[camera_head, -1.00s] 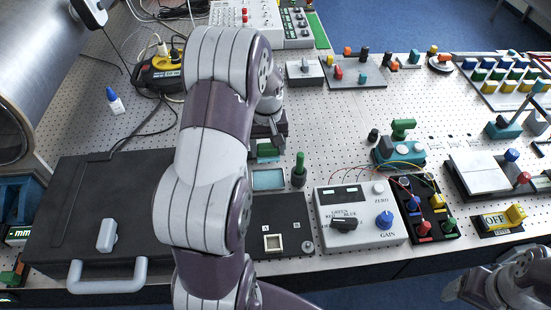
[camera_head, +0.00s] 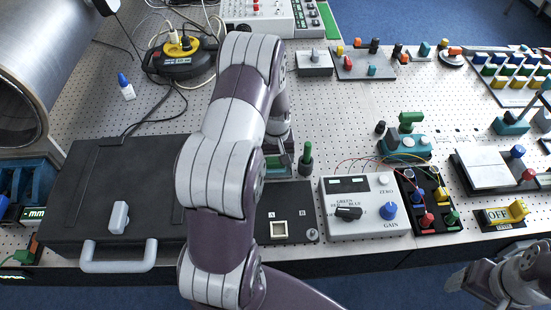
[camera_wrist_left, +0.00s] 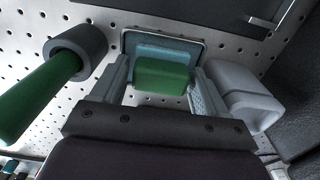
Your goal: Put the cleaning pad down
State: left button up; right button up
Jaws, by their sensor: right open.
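My left gripper (camera_wrist_left: 160,88) is shut on the green cleaning pad (camera_wrist_left: 162,76), which sits between its two fingers in the left wrist view. The pad is over a small tray with a dark rim and a blue-teal floor (camera_wrist_left: 165,48). I cannot tell whether the pad touches the tray floor. In the head view my left arm partly hides the gripper (camera_head: 278,160) and most of the tray. My right gripper (camera_head: 464,283) is open and empty at the lower right, in front of the table.
A green-handled tool (camera_head: 306,160) stands upright close beside my left gripper. A black case (camera_head: 110,190) lies to the left. A dark plate (camera_head: 300,197) marked A and B and a grey gain box (camera_head: 360,222) lie nearer the front edge.

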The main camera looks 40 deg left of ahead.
aim_at(276, 159)
pick_arm(q)
jog(key=shift+r, duration=0.4)
notch_tip(276, 159, up, 11)
jog(key=b, duration=0.2)
pick_arm(e)
notch_tip(276, 159, down, 2)
jog(key=shift+a+f, duration=0.1)
pick_arm(q)
jog(key=s+d+m, duration=0.4)
jog(key=s+d, duration=0.2)
jog(key=d, duration=0.2)
jog(key=s+d+m+t, duration=0.1)
jog(key=s+d+m, duration=0.3)
jog(key=d, duration=0.4)
jog(key=shift+s+d, duration=0.25)
jog(key=shift+s, duration=0.6)
pick_arm(e)
jog(key=shift+o, duration=0.2)
